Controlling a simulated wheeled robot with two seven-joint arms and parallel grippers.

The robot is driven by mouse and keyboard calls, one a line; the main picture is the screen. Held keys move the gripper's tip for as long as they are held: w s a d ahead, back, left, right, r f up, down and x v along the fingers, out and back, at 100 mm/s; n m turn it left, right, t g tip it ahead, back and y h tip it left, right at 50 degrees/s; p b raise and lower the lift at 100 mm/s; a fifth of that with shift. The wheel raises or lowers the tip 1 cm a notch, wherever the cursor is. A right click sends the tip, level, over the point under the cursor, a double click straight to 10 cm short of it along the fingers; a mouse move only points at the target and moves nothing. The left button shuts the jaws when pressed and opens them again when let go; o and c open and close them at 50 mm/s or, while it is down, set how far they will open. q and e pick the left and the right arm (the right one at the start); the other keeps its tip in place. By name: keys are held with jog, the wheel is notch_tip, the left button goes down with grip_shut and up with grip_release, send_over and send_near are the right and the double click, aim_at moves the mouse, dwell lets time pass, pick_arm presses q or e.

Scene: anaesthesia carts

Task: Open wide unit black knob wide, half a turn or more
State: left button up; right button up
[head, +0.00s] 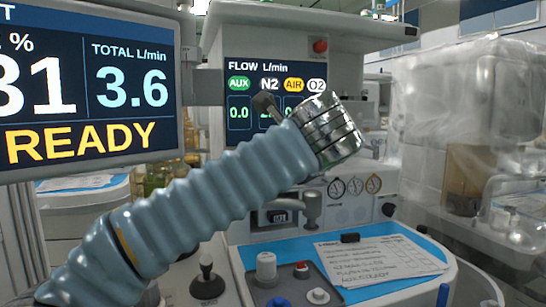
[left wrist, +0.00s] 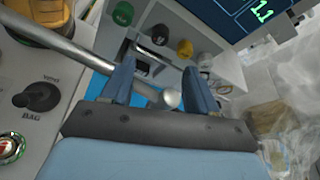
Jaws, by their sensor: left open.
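The black knob (left wrist: 160,34) shows in the left wrist view, in a row between a green knob (left wrist: 122,13) and a yellow knob (left wrist: 184,48). It is on the front of the unit whose flow screen (head: 240,100) shows in the head view, where my left arm hides the knob row. My left gripper (left wrist: 160,78) is open, its blue fingers spread apart. The black knob lies beyond the fingers and is not between them. A metal rod with a round end (left wrist: 172,98) shows between the fingers; I cannot tell whether they touch it. My right gripper is not in view.
A blue worktop with a paper sheet (head: 375,260) and a grey tray of small knobs (head: 318,296) lies below the unit. A large READY monitor (head: 85,85) stands at left. A BAG lever (left wrist: 42,97) is at the wrist view's left. A plastic-covered unit (head: 465,90) stands at right.

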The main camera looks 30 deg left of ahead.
pick_arm(q)
jog(key=w+a+f+m+g+y, duration=0.1)
jog(key=w+a+f+m, duration=0.2)
jog(key=w+a, duration=0.4)
jog(key=shift+w+a+f+g, duration=0.15)
jog(key=shift+w+f+g, duration=0.3)
jog(key=shift+w, duration=0.4)
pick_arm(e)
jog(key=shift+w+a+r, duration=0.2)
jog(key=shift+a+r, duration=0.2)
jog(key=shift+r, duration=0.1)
pick_arm(q)
jog(key=c, duration=1)
jog(key=shift+c, duration=0.2)
